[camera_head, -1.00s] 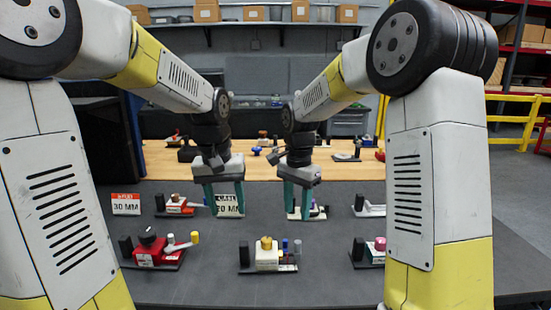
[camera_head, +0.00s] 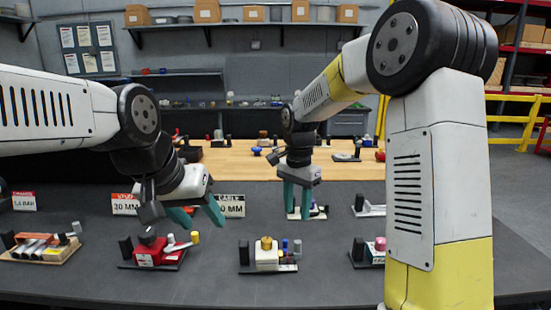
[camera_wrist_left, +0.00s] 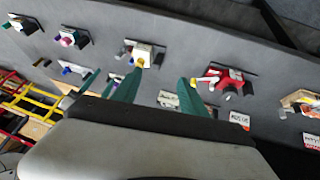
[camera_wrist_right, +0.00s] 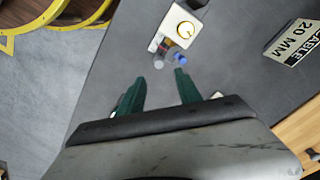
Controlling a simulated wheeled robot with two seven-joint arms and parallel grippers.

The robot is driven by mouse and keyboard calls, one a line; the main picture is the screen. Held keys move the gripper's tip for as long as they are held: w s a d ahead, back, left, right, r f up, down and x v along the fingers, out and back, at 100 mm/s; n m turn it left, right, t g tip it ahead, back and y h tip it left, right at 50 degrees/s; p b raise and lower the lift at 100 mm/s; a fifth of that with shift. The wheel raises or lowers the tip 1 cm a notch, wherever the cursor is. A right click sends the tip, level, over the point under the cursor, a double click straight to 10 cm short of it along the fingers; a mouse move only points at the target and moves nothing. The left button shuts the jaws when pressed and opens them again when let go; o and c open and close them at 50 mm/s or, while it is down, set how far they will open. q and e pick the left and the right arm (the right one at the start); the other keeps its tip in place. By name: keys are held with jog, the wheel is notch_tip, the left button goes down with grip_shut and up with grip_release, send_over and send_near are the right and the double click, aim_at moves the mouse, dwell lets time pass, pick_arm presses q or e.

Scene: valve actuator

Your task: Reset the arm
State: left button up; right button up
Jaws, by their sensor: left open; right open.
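My left gripper (camera_head: 201,217) is open and empty, tilted, above the table behind the red valve actuator (camera_head: 150,254). Its green fingers also show in the left wrist view (camera_wrist_left: 157,95), apart with nothing between them. My right gripper (camera_head: 297,202) is open and points down over the table, behind the white actuator with a brass top (camera_head: 267,254). A small assembly (camera_head: 318,212) is partly hidden behind the right fingers. In the right wrist view the open fingers (camera_wrist_right: 161,92) have the white actuator (camera_wrist_right: 180,28) beyond them.
Signs, one reading 30 MM (camera_head: 125,204) and one reading 20 MM (camera_head: 232,206), stand on the dark table (camera_head: 215,285). A wooden-based assembly (camera_head: 42,248) is at left and a pink-topped one (camera_head: 372,252) at right. A wooden table (camera_head: 235,160) lies behind.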

pick_arm(q)
jog(key=shift+s+a+t, duration=0.1)
jog(key=shift+s+t, duration=0.2)
jog(key=shift+s, duration=0.7)
pick_arm(e)
jog(key=s+d+r+n+t+y, duration=0.1)
jog(key=s+d+r+n+t, duration=0.2)
jog(key=s, duration=0.7)
jog(key=s+d+r+n+t+y, duration=0.1)
jog(key=s+d+r+n+t, duration=0.2)
jog(key=s, duration=0.8)
notch_tip(320, 180, up, 3)
jog(key=d+n, duration=0.2)
jog(key=n, duration=0.1)
jog(key=shift+s+d, duration=0.2)
jog(key=shift+r, duration=0.1)
